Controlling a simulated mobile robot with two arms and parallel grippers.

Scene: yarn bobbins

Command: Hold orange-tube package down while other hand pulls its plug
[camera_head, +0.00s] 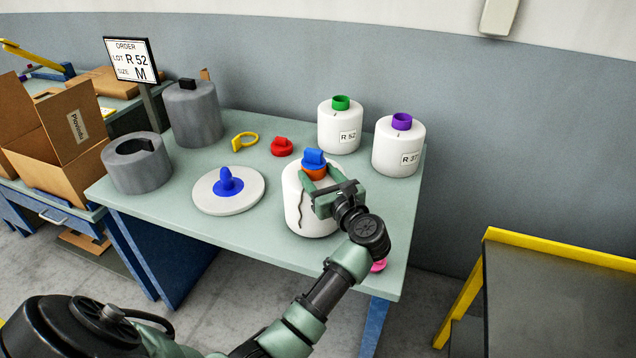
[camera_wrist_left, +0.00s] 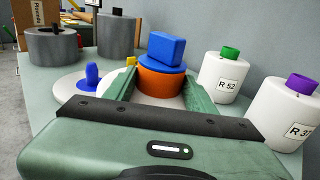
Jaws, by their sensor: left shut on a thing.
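The orange-tube package (camera_head: 300,213) is a white bobbin with a dark wavy line down its side, standing near the table's front edge. Its orange tube (camera_head: 315,172) sticks up from the top, with the blue plug (camera_head: 314,157) seated in it. The wrist view shows the orange tube (camera_wrist_left: 160,84) below the blue block-shaped plug (camera_wrist_left: 166,49). My left gripper (camera_head: 319,178) reaches in from the front right, shut on the orange tube, one finger on each side, below the plug. My right gripper is in neither view.
White bobbins with a green tube (camera_head: 341,103) and a purple tube (camera_head: 402,121) stand behind. A pink item (camera_head: 378,266) is at the front edge.

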